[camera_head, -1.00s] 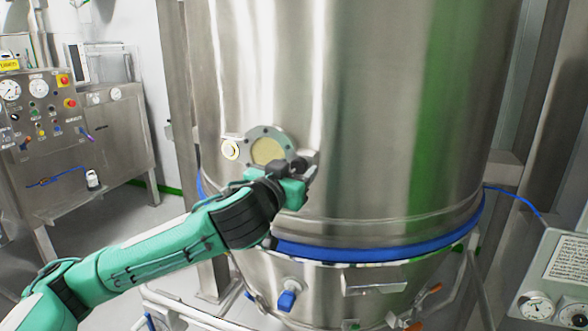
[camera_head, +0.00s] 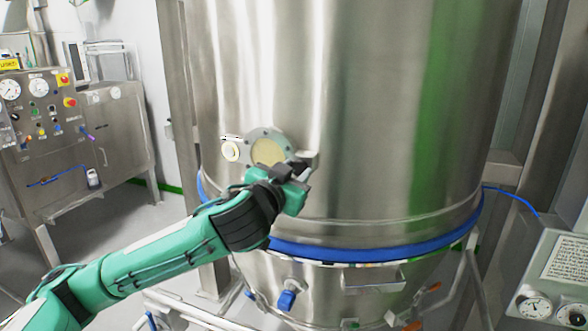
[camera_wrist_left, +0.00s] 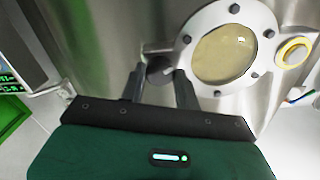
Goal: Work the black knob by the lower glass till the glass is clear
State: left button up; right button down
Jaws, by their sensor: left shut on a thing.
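The lower glass (camera_head: 268,151) is a round sight port with a bolted grey rim on the steel vessel. Its pane is coated yellowish-beige, and it also shows large in the left wrist view (camera_wrist_left: 224,54). The black knob (camera_wrist_left: 159,66) sits just beside the rim, mostly hidden between my fingers. My left gripper (camera_head: 303,171) is at the lower right of the glass. In the left wrist view its two dark fingers (camera_wrist_left: 160,82) are shut on the knob. My right gripper is not in view.
A round yellow-ringed fitting (camera_head: 231,150) is left of the glass. A blue band (camera_head: 370,250) circles the vessel below, with a blue-handled valve (camera_head: 287,299) under it. A control panel (camera_head: 40,105) stands at left and a gauge box (camera_head: 550,285) at lower right.

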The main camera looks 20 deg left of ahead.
pick_arm(q)
jog(key=shift+r+m+p, duration=0.1)
jog(key=shift+m+p, duration=0.4)
jog(key=shift+m, duration=0.4)
jog(key=shift+m+p, duration=0.3)
jog(key=shift+m, duration=0.2)
jog(key=m+p, duration=0.2)
jog(key=m, duration=0.1)
jog(key=shift+m, duration=0.3)
jog(key=shift+m+p, duration=0.4)
jog(key=shift+p, duration=0.05)
jog(key=m+p, duration=0.2)
jog(key=m, duration=0.2)
jog(key=shift+p, duration=0.3)
jog(key=shift+m+p, duration=0.5)
jog(key=shift+m, duration=0.2)
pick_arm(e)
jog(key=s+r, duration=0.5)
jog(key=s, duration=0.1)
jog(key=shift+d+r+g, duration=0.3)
pick_arm(q)
jog(key=o, duration=1)
jog(key=shift+c, duration=0.2)
